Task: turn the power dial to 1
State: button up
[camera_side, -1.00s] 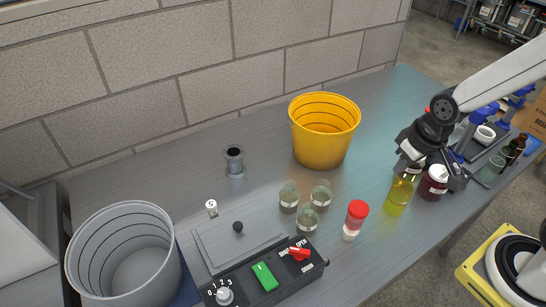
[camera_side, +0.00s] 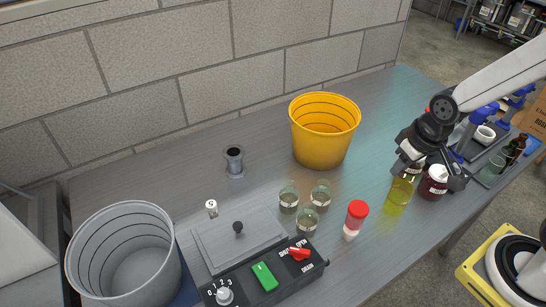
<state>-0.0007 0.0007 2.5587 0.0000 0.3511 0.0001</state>
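The power dial (camera_side: 224,296) is a small pale knob at the left end of a black control panel (camera_side: 252,293), near the bottom of the view. The marks 0, 1, 2, 3 are printed in an arc above it. The knob is too small to tell which mark it points at. My gripper (camera_side: 430,172) is far to the right of the dial, pointing down, with its fingers spread apart. It is above and behind a yellow bottle (camera_side: 400,192) and a dark red jar (camera_side: 434,184), and I see nothing held in it.
Glass jars (camera_side: 307,220) and a red-capped shaker (camera_side: 356,214) stand between panel and gripper. A yellow bucket (camera_side: 325,145) and grey bucket (camera_side: 125,260) stand nearby.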

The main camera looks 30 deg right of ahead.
jog(key=o, duration=0.3)
jog(key=shift+w+a, duration=0.15)
jog(key=shift+w, duration=0.05)
jog(key=shift+o, duration=1.1)
jog(key=shift+w+a, duration=0.2)
jog(key=shift+w, duration=0.05)
jog(key=w+a+n+g, duration=0.2)
jog(key=w+a+n, duration=0.1)
jog(key=w+a, duration=0.6)
jog(key=n+g+h, duration=0.3)
jog(key=n+g, duration=0.1)
jog(key=n, duration=0.2)
send_near(222, 293)
jog(key=shift+s+d+f, duration=0.1)
jog(key=shift+s+f, duration=0.1)
jog(key=shift+f, duration=0.2)
jog(key=shift+x, duration=3.9)
